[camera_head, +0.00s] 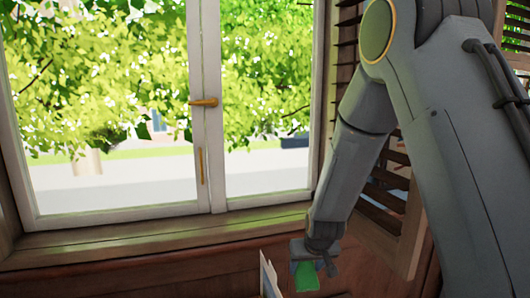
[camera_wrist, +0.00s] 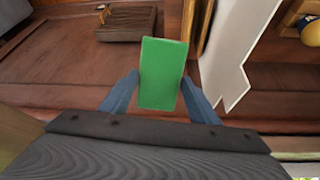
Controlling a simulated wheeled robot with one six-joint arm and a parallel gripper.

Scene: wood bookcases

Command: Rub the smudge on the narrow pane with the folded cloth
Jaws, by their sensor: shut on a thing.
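The folded cloth is a green rectangle (camera_wrist: 163,70) held between the two blue-grey fingers of my gripper (camera_wrist: 160,82) in the wrist view. In the head view the green cloth (camera_head: 307,278) hangs below my gripper (camera_head: 313,258), at the lower middle. My gripper is shut on the cloth, low and below the window sill in the picture. The window has a wide left pane (camera_head: 100,110) and a narrower right pane (camera_head: 268,110). I cannot make out a smudge on either pane against the bright leaves.
A wooden sill (camera_head: 150,236) runs under the window. A slatted wooden shutter (camera_head: 385,185) stands behind my arm. In the wrist view, a white board-like piece (camera_wrist: 235,50) is right of the cloth, and a brown block (camera_wrist: 127,23) lies beyond it.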

